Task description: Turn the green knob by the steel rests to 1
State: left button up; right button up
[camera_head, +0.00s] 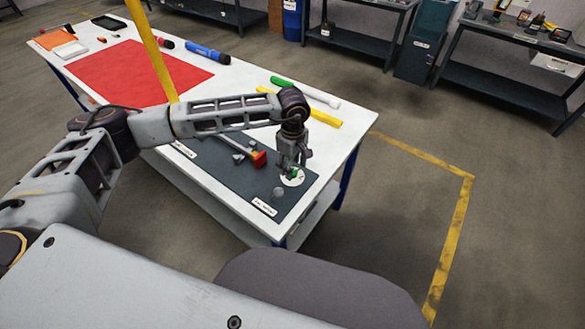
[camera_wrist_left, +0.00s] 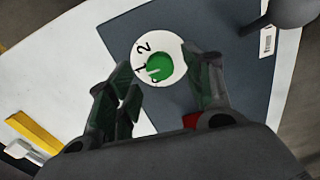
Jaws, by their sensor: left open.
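The green knob (camera_wrist_left: 160,66) sits on a round white dial (camera_wrist_left: 172,45) marked 1 and 2, fixed to a dark mat (camera_wrist_left: 221,25). A pale mark shows on the knob's left part, near the 1. In the head view the knob (camera_head: 294,174) is partly hidden under my left gripper (camera_head: 292,164). In the wrist view the left gripper (camera_wrist_left: 163,92) is open, with a finger on each side of the knob's near side. Grey steel rests (camera_head: 278,193) stand on the mat, with others (camera_head: 239,158) farther left. My right gripper is not in view.
A red block-like part (camera_head: 260,158) lies left of the dial. A red sheet (camera_head: 130,72) covers the table's far left. A labelled tag (camera_head: 264,205) is at the mat's near corner.

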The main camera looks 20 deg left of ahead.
pick_arm(q)
notch_tip(320, 180, up, 10)
dwell(0.5)
dwell(0.6)
